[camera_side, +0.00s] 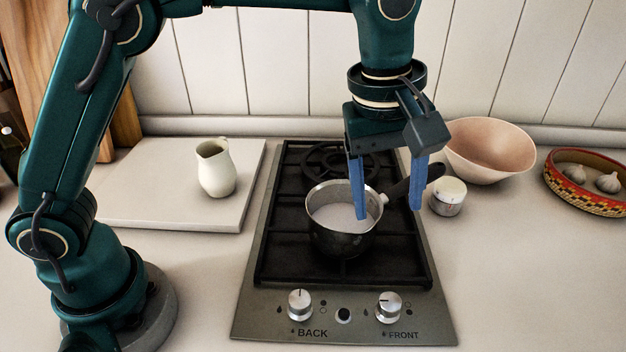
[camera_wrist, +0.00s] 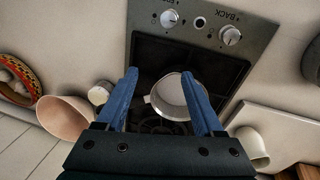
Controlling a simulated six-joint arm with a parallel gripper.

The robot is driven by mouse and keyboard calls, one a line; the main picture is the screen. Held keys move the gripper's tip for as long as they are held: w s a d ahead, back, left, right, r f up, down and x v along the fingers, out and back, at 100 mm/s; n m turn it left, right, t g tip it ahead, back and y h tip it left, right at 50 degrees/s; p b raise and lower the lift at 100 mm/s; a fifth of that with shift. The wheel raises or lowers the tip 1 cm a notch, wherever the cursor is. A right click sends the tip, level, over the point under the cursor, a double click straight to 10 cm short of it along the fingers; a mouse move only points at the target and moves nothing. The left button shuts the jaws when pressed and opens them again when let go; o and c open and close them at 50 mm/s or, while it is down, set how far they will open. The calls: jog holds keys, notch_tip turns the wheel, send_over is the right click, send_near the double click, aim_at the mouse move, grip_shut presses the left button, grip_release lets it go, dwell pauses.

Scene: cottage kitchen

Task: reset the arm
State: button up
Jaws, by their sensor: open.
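My gripper (camera_side: 388,214) is open, with its two blue fingers pointing down over the right part of the stove. In the side view one finger overlaps the saucepan (camera_side: 335,238) and the other hangs past its dark handle (camera_side: 397,194). In the wrist view the fingers of my gripper (camera_wrist: 164,72) are spread wide with nothing held between them. The saucepan sits on the front burner of the stove (camera_side: 248,314) and has pale contents. It also shows in the wrist view (camera_wrist: 150,100), partly hidden by a finger.
A cream jug (camera_side: 215,170) stands on a white board (camera_side: 130,212) at the left. A small lidded jar (camera_side: 447,198), a pink bowl (camera_side: 490,150) and a patterned basket (camera_side: 575,198) with garlic stand right of the stove. The front right counter is clear.

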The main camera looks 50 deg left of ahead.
jog(key=s+a+r+m+t, duration=0.25)
jog(key=s+a+r, duration=0.45)
jog(key=a, duration=0.5)
jog(key=s+a+f+m+t, duration=0.1)
jog(key=s+a+f+m, duration=0.2)
jog(key=s+f+m, duration=0.3)
jog(key=shift+s+a+f+m+y, duration=0.2)
jog(key=shift+s+f+m+y, duration=0.2)
jog(key=shift+s+m, duration=0.55)
jog(key=shift+s, duration=0.1)
